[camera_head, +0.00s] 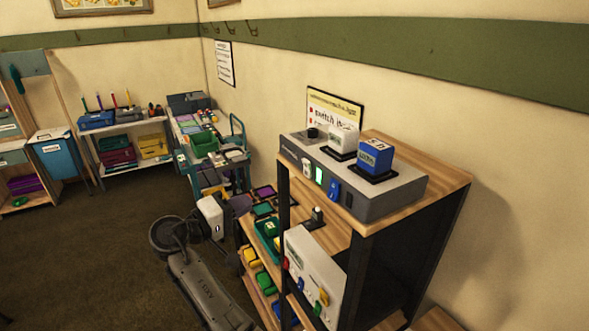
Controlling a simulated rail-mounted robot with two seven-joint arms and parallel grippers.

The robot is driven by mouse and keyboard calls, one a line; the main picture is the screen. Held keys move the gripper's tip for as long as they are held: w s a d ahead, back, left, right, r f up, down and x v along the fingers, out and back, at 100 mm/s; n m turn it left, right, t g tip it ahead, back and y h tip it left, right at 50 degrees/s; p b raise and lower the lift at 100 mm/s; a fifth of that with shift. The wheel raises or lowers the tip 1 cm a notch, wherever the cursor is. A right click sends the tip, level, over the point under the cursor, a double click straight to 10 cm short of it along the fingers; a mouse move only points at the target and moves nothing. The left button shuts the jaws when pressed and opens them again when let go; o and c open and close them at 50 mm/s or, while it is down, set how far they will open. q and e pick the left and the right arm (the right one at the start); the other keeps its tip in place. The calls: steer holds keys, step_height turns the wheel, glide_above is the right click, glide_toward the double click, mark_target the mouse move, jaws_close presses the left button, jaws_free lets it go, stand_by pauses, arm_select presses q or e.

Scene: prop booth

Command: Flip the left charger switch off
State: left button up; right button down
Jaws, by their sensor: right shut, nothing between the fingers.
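The charger (375,200) is a long grey box on top of the wooden shelf unit. A white battery block (342,139) and a blue battery block (375,156) stand in dark seats on it. On its front face are a pale switch (307,168) at the left, a small lit green panel (319,175), and a blue switch (334,189) further right. The switch positions are too small to tell. My right gripper (213,219) is shut and empty, lower and to the left of the charger, apart from it. My left gripper is not in view.
The shelf unit (445,172) has dark side panels; a white panel with coloured parts (314,270) stands on its lower level. Coloured bins (266,229) lie beside my right arm. A cluttered cart (204,143) stands behind. The floor (80,265) at left is clear.

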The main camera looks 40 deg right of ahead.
steer(key=r+g+h, duration=0.1)
steer(key=s+a+g+h, duration=0.1)
steer(key=g, duration=0.1)
steer(key=s+r+g+h, duration=0.1)
steer(key=shift+s+a+r+n+g, duration=0.1)
steer(key=shift+a+r+n+g, duration=0.2)
steer(key=shift+n, duration=0.1)
steer(key=p, duration=0.6)
glide_toward(304, 163)
steer(key=x, duration=0.5)
steer(key=shift+p+x, duration=0.45)
steer(key=shift+x, duration=0.8)
